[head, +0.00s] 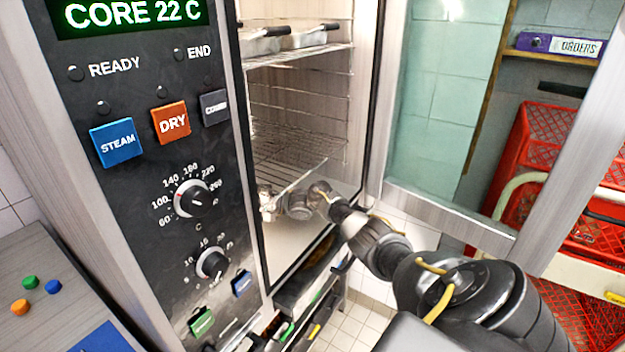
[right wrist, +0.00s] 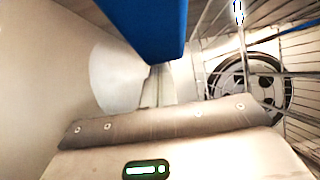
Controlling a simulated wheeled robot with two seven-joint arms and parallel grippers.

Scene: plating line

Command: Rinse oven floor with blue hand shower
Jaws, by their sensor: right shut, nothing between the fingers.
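The oven's (head: 300,120) chamber stands open, with wire racks inside. Its pale floor (head: 290,242) shows below my right arm. My right gripper (head: 268,206) is inside the chamber, low and above the floor, with its tips partly hidden by the control panel's edge. It is shut with nothing between its fingers. In the right wrist view a blue block (right wrist: 150,22) hangs in from the top; I cannot tell whether it is the hand shower. No blue hand shower can be made out in the head view. My left gripper is not in view.
The glass oven door (head: 440,110) stands open at the right. Pans (head: 300,38) sit on the top rack. A round fan (right wrist: 245,82) and rack wires are close in the right wrist view. Red crates (head: 560,150) stand behind the door. Coloured caps (head: 30,282) lie on the left counter.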

